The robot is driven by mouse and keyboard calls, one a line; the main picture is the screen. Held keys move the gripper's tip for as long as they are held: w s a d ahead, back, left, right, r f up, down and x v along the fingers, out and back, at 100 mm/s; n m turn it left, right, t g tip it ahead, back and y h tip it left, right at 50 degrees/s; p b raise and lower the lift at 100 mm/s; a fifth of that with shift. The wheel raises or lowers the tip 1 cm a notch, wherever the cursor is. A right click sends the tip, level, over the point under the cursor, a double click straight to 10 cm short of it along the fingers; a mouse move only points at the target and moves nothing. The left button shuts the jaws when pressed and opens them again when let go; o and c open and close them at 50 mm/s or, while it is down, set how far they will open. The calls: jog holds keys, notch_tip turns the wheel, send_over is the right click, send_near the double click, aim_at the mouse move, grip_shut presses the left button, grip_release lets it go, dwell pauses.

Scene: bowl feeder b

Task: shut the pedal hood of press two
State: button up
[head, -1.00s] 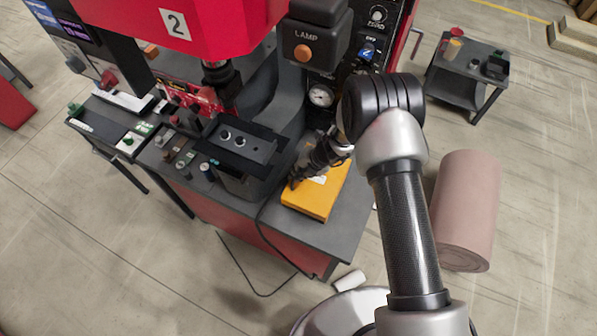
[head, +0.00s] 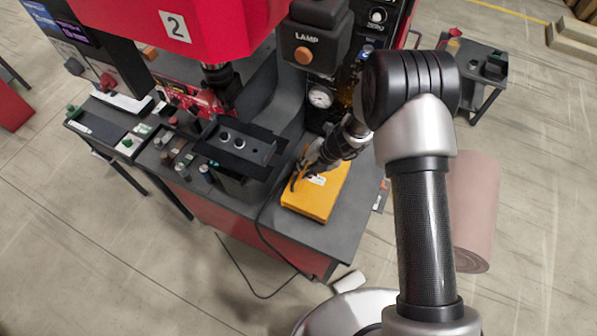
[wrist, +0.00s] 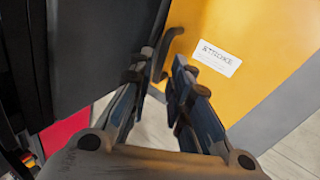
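The yellow pedal hood (head: 315,203) is a box-like cover with a white label. It is at the right front of press two (head: 205,25), the red machine marked 2. My gripper (head: 298,178) is over the hood's left edge. In the wrist view its two fingers (wrist: 165,78) stand apart, with the handle at or just beyond the gap. I cannot tell whether they touch it.
A black cable (head: 262,235) hangs down the red base. Open floor lies at front left.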

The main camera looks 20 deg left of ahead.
jog(key=v, duration=0.5)
jog(key=shift+d+r, duration=0.1)
jog(key=shift+r, duration=0.1)
jog(key=s+d+r+n+t+b, duration=0.1)
jog(key=s+d+r+n+b, duration=0.1)
jog(key=d+r+n+b, duration=0.4)
jog(key=s+d+r+n+t+b, duration=0.15)
jog(key=d+r+n, duration=0.35)
jog(key=r+n, duration=0.6)
jog(key=s+d+r+n+t+h+b, duration=0.1)
jog(key=s+d+n+h+b, duration=0.4)
jog(key=s+d+n, duration=1.3)
jog(key=t+b, duration=0.1)
jog(key=b, duration=0.3)
jog(key=shift+d, duration=0.4)
